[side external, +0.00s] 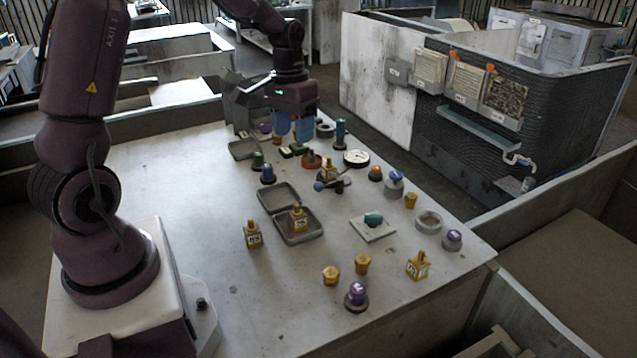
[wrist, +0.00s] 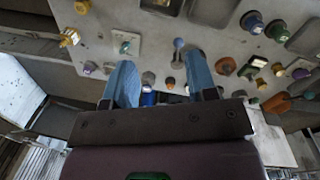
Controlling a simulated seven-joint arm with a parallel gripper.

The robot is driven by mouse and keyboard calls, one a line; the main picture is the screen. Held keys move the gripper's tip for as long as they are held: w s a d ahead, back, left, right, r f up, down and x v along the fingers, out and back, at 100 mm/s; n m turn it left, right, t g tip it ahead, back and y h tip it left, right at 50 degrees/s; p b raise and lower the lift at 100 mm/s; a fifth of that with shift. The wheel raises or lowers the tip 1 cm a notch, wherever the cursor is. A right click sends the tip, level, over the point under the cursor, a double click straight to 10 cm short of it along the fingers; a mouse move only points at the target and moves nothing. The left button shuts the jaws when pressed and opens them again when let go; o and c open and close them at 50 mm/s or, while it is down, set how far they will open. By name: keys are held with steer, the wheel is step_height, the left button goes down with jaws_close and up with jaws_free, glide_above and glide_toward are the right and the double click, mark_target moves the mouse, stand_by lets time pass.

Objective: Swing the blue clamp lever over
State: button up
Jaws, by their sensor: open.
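The clamp lever has a small blue ball knob (side external: 319,186) on a dark arm, low on the table near the middle in the side external view. A yellow labelled block stands right behind it and partly overlaps its base. In the wrist view the blue ball (wrist: 179,43) tops a short grey lever, seen between my fingertips but farther away. My gripper (side external: 292,128) hangs fingers-down over the far part of the table, beyond the lever and apart from it. In the wrist view its two blue fingers (wrist: 160,62) are spread with nothing held.
Many small knobs and blocks crowd around the lever. A white dial gauge (side external: 356,157) and a blue-topped grey knob (side external: 394,181) stand to its right. A teal handle on a plate (side external: 373,219) and an open grey case (side external: 298,236) lie nearer. The table's near left is clear.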

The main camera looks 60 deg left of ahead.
steer(key=h, duration=0.1)
glide_toward(319, 183)
steer(key=s+r, duration=0.1)
steer(key=s, duration=0.2)
steer(key=w+a+r, duration=0.1)
steer(key=w, duration=0.1)
steer(key=shift+t, duration=0.4)
steer(key=f, duration=0.4)
steer(key=d+f, duration=0.1)
steer(key=f, duration=0.3)
steer(key=w+d+f, duration=0.1)
steer(key=f, duration=0.3)
steer(key=shift+d+f, duration=0.1)
jaws_close()
